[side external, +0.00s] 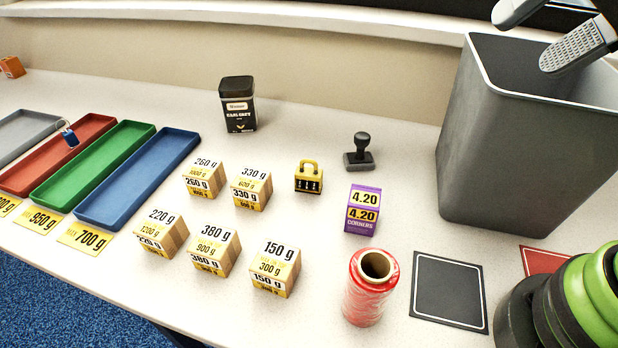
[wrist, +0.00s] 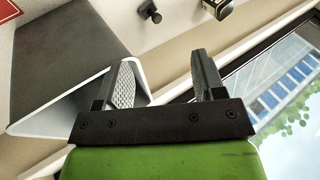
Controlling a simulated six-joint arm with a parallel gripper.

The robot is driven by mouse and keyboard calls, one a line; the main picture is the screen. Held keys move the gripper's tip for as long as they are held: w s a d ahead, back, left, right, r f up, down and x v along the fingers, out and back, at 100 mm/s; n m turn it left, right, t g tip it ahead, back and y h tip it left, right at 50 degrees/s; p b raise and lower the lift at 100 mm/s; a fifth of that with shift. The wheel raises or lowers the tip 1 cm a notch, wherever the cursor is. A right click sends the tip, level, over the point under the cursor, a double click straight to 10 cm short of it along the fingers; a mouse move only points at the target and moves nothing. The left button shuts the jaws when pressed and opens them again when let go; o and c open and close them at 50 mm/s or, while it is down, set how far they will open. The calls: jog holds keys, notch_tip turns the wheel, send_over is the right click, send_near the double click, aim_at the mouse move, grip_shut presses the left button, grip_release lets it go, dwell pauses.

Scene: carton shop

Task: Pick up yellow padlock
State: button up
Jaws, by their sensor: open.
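The yellow padlock (side external: 308,178) stands upright on the white table near the middle in the side external view. It has a yellow shackle and a dark front with a row of dials. My gripper (side external: 562,32) is at the top right corner, above the grey bin and far from the padlock. Its jaws are apart with nothing between them in the wrist view (wrist: 165,82). The padlock cannot be made out in the wrist view.
Several weight cartons (side external: 215,249) stand left of and in front of the padlock. A black stamp (side external: 360,152), purple box (side external: 362,209) and red film roll (side external: 367,290) are to its right. A black tin (side external: 238,105) stands behind. The tall grey bin (side external: 510,140) is at right; trays (side external: 140,178) are at left.

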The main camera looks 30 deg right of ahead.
jog(key=w+a+f+m+g, duration=0.2)
jog(key=w+a+f+m, duration=0.15)
jog(key=w+m, duration=0.45)
jog(key=m+g+y, duration=0.1)
jog(key=m, duration=0.7)
send_near(311, 173)
jog(key=shift+m+g, duration=0.3)
jog(key=shift+m, duration=0.6)
jog(key=x, duration=0.5)
jog(key=shift+w, duration=0.3)
jog(key=shift+x, duration=2.95)
jog(key=shift+s+d, duration=0.15)
grip_shut()
